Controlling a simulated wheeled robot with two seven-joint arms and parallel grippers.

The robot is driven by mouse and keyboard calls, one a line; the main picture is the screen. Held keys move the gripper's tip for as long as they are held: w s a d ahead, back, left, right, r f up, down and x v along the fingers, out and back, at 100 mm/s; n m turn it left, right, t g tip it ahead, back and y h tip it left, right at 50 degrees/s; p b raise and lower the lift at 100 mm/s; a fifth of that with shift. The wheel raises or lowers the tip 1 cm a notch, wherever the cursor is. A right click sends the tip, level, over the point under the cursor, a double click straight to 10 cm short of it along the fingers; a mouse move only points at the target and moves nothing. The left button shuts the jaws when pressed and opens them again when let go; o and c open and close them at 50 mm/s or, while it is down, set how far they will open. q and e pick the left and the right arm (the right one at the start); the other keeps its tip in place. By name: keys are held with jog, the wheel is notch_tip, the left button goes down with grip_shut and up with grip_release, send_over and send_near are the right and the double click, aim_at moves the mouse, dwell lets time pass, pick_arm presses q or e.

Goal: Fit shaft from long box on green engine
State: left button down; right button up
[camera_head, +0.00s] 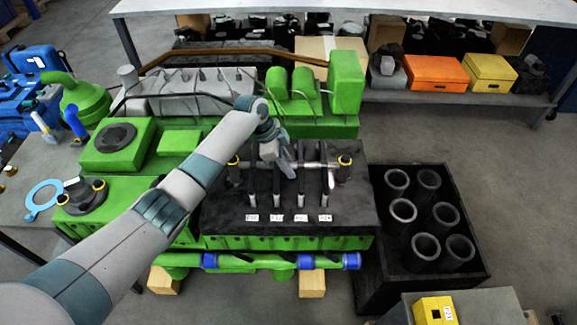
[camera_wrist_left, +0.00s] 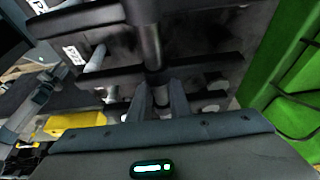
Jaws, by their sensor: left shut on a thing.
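The green engine (camera_head: 240,242) fills the middle of the head view, with a dark top face. A slim grey shaft (camera_head: 315,164) lies crosswise over that face, level with the upper ends of several upright dark pieces (camera_head: 300,185). My left gripper (camera_head: 284,166) is shut on the shaft near its middle. In the left wrist view the shaft (camera_wrist_left: 151,45) runs up from between the fingers of my left gripper (camera_wrist_left: 160,92), across dark bars. I cannot tell whether the shaft rests in its seats. My right gripper is not in view. No long box can be made out for certain.
A black crate (camera_head: 368,285) with several dark cylinders stands right of the engine. A yellow block (camera_head: 434,310) sits at the bottom right. A shelf behind holds an orange box (camera_head: 436,72) and a yellow box (camera_head: 489,72). Floor is free between shelf and crate.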

pick_arm(q)
jog(key=shift+w+r, duration=0.1)
jog(key=shift+r, duration=0.05)
